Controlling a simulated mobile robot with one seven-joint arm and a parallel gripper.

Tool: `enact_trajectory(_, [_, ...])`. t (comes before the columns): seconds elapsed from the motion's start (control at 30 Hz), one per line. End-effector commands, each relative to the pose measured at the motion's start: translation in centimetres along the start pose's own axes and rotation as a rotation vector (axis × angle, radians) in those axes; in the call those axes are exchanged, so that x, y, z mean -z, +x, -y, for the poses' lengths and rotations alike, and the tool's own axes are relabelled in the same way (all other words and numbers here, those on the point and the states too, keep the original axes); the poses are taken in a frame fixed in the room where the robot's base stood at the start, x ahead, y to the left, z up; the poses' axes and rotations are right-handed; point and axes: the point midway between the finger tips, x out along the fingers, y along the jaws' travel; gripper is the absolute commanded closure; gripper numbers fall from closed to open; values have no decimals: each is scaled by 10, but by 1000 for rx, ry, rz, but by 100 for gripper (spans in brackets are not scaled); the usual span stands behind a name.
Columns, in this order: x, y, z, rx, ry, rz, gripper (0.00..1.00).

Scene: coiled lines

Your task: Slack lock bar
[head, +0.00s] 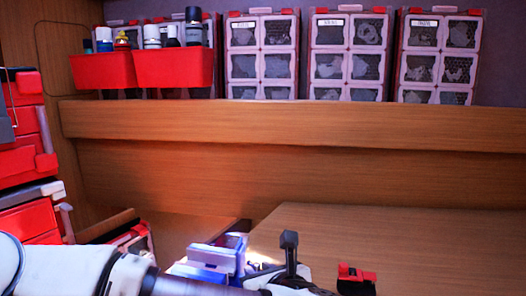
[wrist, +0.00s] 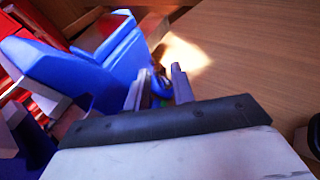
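No part can be made out for certain as the lock bar. A blue block-shaped fixture (head: 214,258) with a pale top stands at the bottom centre of the head view. Blue angled parts (wrist: 85,70) fill the left of the wrist view. My gripper (wrist: 159,76) has its two fingers apart beside these blue parts. A small dark and bluish-green piece (wrist: 158,88) shows in the gap between the fingers; whether they touch it cannot be told. A dark upright handle (head: 290,242) stands right of the fixture.
A red and black piece (head: 356,277) sits at the lower right. Red drawers (head: 26,140) line the left side. Red bins (head: 174,69) and several windowed cases (head: 262,55) stand on the wooden shelf (head: 300,125). The wooden surface (head: 420,235) at right is largely clear.

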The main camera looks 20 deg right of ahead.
Motion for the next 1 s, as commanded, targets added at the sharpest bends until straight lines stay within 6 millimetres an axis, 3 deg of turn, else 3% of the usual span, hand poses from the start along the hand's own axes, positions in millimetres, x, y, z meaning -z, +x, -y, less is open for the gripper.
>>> enact_trajectory(0.4, [8, -21, -2, 50, 18, 2, 76])
enact_trajectory(1.0, [1, -138, -7, 54, 22, 2, 76])
